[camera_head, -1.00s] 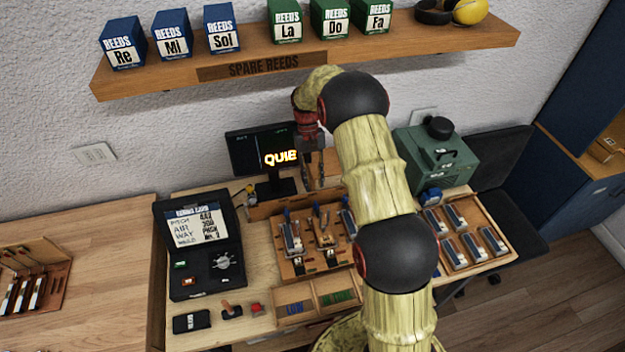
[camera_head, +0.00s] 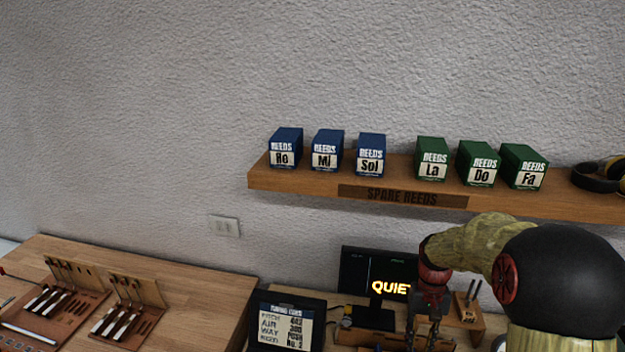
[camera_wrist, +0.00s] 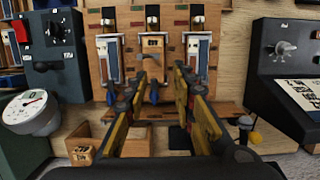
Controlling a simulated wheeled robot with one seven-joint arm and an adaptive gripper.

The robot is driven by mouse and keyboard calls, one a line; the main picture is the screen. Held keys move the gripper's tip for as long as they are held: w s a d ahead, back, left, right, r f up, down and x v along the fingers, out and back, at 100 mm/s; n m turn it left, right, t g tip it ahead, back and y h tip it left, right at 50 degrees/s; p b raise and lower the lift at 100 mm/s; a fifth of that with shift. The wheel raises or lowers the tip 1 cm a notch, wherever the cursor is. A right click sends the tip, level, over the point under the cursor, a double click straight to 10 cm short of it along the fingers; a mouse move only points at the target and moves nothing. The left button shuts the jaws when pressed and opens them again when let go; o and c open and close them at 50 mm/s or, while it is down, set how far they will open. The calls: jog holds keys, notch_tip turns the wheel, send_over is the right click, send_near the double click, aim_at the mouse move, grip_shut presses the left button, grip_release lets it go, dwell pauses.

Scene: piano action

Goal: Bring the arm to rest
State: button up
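My arm (camera_head: 565,270) reaches in from the lower right of the head view, bent over, with its gripper (camera_head: 425,338) hanging down in front of the monitor. The fingertips are near the bottom edge there. In the wrist view my gripper (camera_wrist: 160,82) has its two fingers apart, with nothing seen held between them. Beyond the fingers is a wooden stand (camera_wrist: 150,45) with several metal and blue reed pieces. I cannot tell the exact gap between the fingertips and the stand, but no contact shows.
The monitor (camera_head: 354,270) reads "QUIET". A shelf (camera_head: 315,182) with blue and green reed boxes runs above the arm. In the wrist view a round dial gauge (camera_wrist: 32,112) is at left and a dark console (camera_wrist: 290,60) at right. A wooden bench (camera_head: 200,285) with tool racks stands left.

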jog(key=s+a+r+t+b, duration=0.2)
jog(key=s+r, duration=0.2)
jog(key=s, duration=0.3)
jog(key=s+a+r+n+t+b, duration=0.1)
jog(key=s+a+r+t+b, duration=0.2)
jog(key=s, duration=0.4)
jog(key=s+a+r+n+t+b, duration=0.1)
jog(key=s+a+r+t+b, duration=0.1)
jog(key=s+r, duration=0.4)
jog(key=shift+s+a+t+b, duration=0.4)
jog(key=shift+a+t, duration=0.2)
jog(key=shift+a, duration=0.15)
